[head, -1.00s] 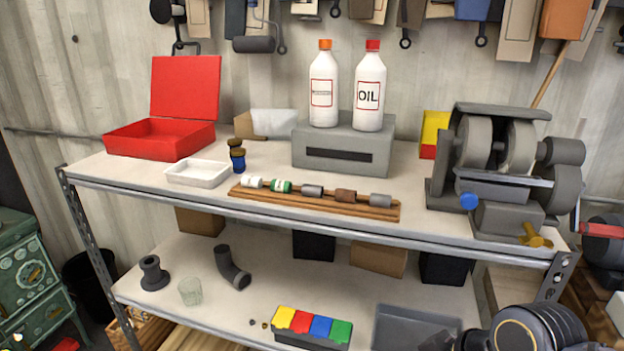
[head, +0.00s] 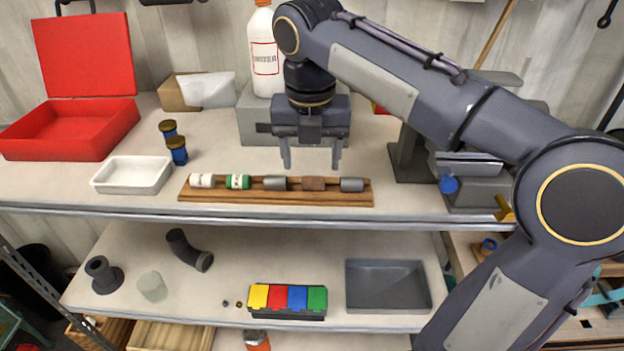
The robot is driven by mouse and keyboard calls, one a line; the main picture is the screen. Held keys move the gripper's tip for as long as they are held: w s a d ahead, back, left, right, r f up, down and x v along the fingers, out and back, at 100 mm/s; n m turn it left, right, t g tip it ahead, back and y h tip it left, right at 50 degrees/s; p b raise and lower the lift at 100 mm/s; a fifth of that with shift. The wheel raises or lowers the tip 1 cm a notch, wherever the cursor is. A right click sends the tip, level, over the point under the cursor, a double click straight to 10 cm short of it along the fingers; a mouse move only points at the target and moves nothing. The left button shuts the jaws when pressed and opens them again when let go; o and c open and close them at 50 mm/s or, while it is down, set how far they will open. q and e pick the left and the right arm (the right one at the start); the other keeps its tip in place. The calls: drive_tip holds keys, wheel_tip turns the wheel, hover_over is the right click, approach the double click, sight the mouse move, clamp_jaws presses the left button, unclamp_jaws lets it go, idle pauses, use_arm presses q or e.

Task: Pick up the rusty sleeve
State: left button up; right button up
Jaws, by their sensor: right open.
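The rusty sleeve (head: 314,184) is a short brown cylinder lying in a row on the wooden rack (head: 275,196) near the front edge of the upper shelf. A grey sleeve (head: 275,183) lies to its left and another grey sleeve (head: 351,185) to its right. A white one (head: 202,181) and a green-and-white one (head: 238,182) lie further left. My right gripper (head: 311,165) points down above the rack, open and empty, with its fingertips a little above the rusty sleeve in the picture. My left gripper is not in view.
A white tray (head: 131,175), blue jars (head: 177,150) and an open red box (head: 75,132) stand left on the shelf. A bottle (head: 262,55) on a grey block (head: 252,125) stands behind my gripper. A grinder (head: 470,175) stands at the right.

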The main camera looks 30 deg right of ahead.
sight(313, 178)
drive_tip(key=f, duration=0.5)
drive_tip(key=shift+w+d, duration=0.25)
drive_tip(key=shift+d, duration=0.1)
drive_tip(key=shift+r, duration=0.1)
drive_tip(key=c, duration=1.1)
